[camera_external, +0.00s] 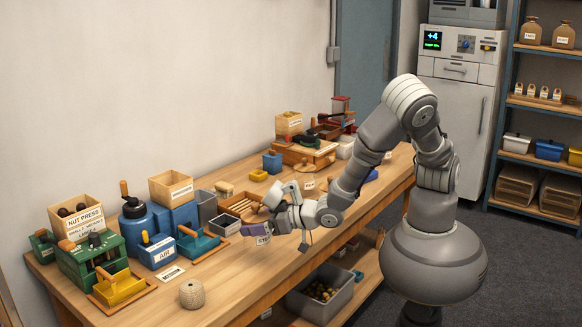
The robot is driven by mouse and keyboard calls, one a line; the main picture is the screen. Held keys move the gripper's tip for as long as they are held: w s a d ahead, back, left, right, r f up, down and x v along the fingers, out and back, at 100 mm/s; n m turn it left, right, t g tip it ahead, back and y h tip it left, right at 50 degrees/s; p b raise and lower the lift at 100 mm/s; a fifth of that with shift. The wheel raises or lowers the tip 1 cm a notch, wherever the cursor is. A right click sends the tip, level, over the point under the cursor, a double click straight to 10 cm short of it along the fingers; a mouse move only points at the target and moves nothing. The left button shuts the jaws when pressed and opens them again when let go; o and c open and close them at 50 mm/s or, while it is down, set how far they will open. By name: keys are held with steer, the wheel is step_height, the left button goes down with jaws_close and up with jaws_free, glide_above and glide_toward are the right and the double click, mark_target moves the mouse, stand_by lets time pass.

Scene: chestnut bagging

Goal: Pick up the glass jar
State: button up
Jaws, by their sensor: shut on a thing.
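My gripper (256,229) is low over the front middle of the wooden workbench (240,285), reaching in from the right. It is shut on a small purple-grey thing (250,229), which is partly hidden by the fingers. A pale label (264,239) with dark letters shows just below the fingertips. I cannot tell whether the label is on the held thing or on the bench. No clear glass jar can be made out, and the held thing is too small to identify for certain.
A green nut press (90,262), a yellow tray (120,288) and a blue air unit (157,252) stand at the left. A twine spool (192,294) is near the front edge. Boxes and tools line the back. A grey bin (320,297) is below.

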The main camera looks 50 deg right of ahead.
steer(key=s+d+r+p, duration=0.1)
steer(key=s+d+p, duration=1)
steer(key=p, duration=0.5)
steer(key=w+d+r+m+t+h+b, duration=0.1)
steer(key=w+d+h+b, duration=0.2)
steer(key=w, duration=0.9)
steer(key=w+d+m+b, duration=0.1)
steer(key=w+d+b, duration=0.3)
steer(key=w, duration=0.7)
steer(key=w+d+r+b, duration=0.25)
steer(key=w+d, duration=0.25)
steer(key=d, duration=0.4)
steer(key=w+d+r+n+y+b, duration=0.1)
steer(key=w+d+r, duration=0.25)
steer(key=d, duration=0.55)
steer(key=w+d+r+b, duration=0.1)
steer(key=w+d+r, duration=0.1)
steer(key=w+d, duration=0.55)
steer(key=shift+s+d+f+n+g+y+b, duration=0.35)
steer(key=shift+d+f+n+y, duration=0.3)
steer(key=shift+f, duration=1.6)
steer(key=shift+s+d+f+n+g+y+b, duration=0.2)
steer(key=shift+s+d+f+n+g+y, duration=0.5)
steer(key=shift+f, duration=1.5)
steer(key=shift+w+d+f+n+g+y+b, duration=0.25)
steer(key=shift+f+y, duration=0.7)
steer(key=shift+f, duration=1.3)
